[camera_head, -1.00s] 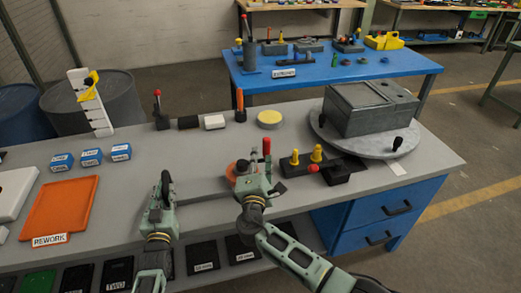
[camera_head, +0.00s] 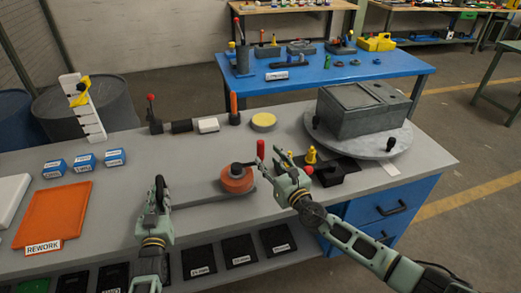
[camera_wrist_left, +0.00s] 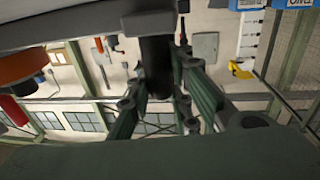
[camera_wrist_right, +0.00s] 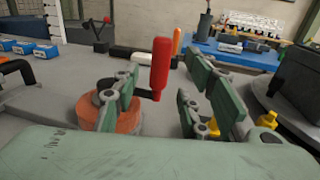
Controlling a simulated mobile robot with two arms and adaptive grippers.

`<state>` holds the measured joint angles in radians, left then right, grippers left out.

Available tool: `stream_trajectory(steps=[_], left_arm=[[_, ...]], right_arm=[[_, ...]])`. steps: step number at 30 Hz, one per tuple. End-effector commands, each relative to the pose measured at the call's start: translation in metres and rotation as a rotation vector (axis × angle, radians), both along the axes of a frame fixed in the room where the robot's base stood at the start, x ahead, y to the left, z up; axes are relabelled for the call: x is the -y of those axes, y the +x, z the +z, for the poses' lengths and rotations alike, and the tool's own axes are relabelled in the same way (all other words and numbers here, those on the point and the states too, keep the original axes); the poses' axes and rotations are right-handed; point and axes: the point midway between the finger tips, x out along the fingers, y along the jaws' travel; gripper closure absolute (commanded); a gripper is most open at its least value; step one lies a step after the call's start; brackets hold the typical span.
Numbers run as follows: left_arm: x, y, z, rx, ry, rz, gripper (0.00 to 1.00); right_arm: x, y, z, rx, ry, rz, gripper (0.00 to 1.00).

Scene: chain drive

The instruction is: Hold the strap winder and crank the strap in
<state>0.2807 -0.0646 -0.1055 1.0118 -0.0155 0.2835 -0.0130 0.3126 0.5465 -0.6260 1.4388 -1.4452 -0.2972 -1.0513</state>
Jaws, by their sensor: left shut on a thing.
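The strap winder lies on the grey bench, with an orange spool (camera_head: 236,184), a flat grey bar (camera_head: 205,196) and an upright red crank knob (camera_head: 261,149). My left gripper (camera_head: 158,188) is shut on the winder's dark upright handle (camera_wrist_left: 155,62) at the bar's left end. My right gripper (camera_head: 273,164) is open, just right of the spool. In the right wrist view the red knob (camera_wrist_right: 160,66) stands in the gap between its spread fingers (camera_wrist_right: 160,108); I see no contact. The orange spool (camera_wrist_right: 128,120) is partly hidden there by the left finger.
Yellow pegs (camera_head: 311,155) and a black block (camera_head: 340,172) stand close right of my right gripper. A grey box (camera_head: 362,112) sits on a round turntable (camera_head: 385,146) behind. An orange tray (camera_head: 58,212) and blue boxes (camera_head: 83,162) lie left.

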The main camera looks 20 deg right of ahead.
Motion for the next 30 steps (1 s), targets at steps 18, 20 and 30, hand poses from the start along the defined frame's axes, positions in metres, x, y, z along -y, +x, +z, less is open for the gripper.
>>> stream_trajectory(steps=[18,20,30], left_arm=[[0.001,-0.004,-0.014,-0.03,-0.007,-0.001,1.0],[0.001,-0.004,-0.014,-0.03,-0.007,-0.001,1.0],[0.001,-0.004,-0.014,-0.03,-0.007,-0.001,1.0]], right_arm=[[-0.012,0.063,-0.001,-0.001,0.003,-0.001,0.6],[-0.012,0.063,-0.001,-0.001,0.003,-0.001,0.6],[-0.012,0.063,0.0,-0.001,0.003,-0.001,0.77]])
